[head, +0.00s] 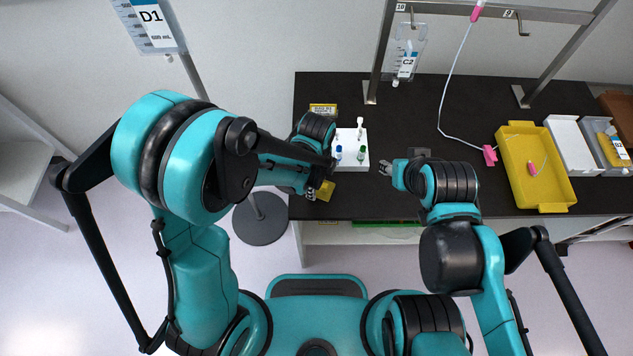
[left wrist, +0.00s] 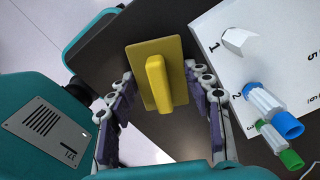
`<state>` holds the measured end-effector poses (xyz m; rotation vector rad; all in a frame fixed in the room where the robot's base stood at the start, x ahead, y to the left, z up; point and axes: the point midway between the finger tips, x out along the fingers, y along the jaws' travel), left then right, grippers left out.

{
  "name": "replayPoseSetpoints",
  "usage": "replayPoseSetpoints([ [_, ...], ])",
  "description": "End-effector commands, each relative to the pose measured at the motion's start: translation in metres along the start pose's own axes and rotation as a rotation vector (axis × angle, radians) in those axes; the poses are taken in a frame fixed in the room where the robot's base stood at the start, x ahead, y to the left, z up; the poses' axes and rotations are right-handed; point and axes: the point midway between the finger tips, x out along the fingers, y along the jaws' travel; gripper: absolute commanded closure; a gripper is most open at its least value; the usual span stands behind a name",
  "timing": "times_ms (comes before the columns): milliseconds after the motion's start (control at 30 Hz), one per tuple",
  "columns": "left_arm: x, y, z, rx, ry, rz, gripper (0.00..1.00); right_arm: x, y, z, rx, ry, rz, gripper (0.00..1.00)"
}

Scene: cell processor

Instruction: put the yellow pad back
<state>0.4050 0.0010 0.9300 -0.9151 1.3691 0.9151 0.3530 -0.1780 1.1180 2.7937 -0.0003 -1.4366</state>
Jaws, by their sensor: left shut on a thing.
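The yellow pad (left wrist: 174,60) is a flat plate with a raised bar handle. In the left wrist view it sits between the fingers of my left gripper (left wrist: 160,100), which is shut on it. In the head view the pad (head: 325,190) shows at the table's front edge, partly hidden by my left gripper (head: 318,178). Whether it touches the table cannot be told. My right gripper (head: 386,169) is over the dark table, right of the white rack; its finger gap is too small to read.
The white numbered rack (head: 350,162) holds tubes with blue and green caps, right beside my left gripper. A yellow tray (head: 537,165) stands at the right. A yellow label plate (head: 323,109) lies behind the rack. A metal frame (head: 455,8) holds bag C2 (head: 405,58). Table between rack and tray is mostly clear.

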Motion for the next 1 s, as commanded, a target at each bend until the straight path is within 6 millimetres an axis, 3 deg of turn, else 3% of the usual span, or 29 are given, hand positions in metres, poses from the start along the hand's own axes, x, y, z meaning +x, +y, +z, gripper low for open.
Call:
replayPoseSetpoints([
  [167, 0.007, 0.0, 0.0, 0.0, 0.0, 0.0, 1.0, 0.006, 0.0, 0.004, 0.0, 0.0, 0.0, 0.6],
  [200, 0.006, 0.0, 0.0, 0.0, 0.0, 0.0, 0.41, 0.005, 0.0, 0.004, 0.0, 0.0, 0.0, 0.6],
  [767, 0.004, 0.0, 0.0, 0.0, 0.0, 0.0, 0.41, 0.004, 0.0, 0.003, 0.0, 0.0, 0.0, 0.6],
  [900, -0.004, 0.0, 0.0, 0.0, 0.0, 0.0, 0.41, -0.004, 0.0, -0.002, 0.0, 0.0, 0.0, 0.6],
  [1000, -0.022, 0.0, 0.0, 0.0, 0.0, 0.0, 0.41, -0.007, 0.0, -0.005, 0.0, 0.0, 0.0, 0.6],
])
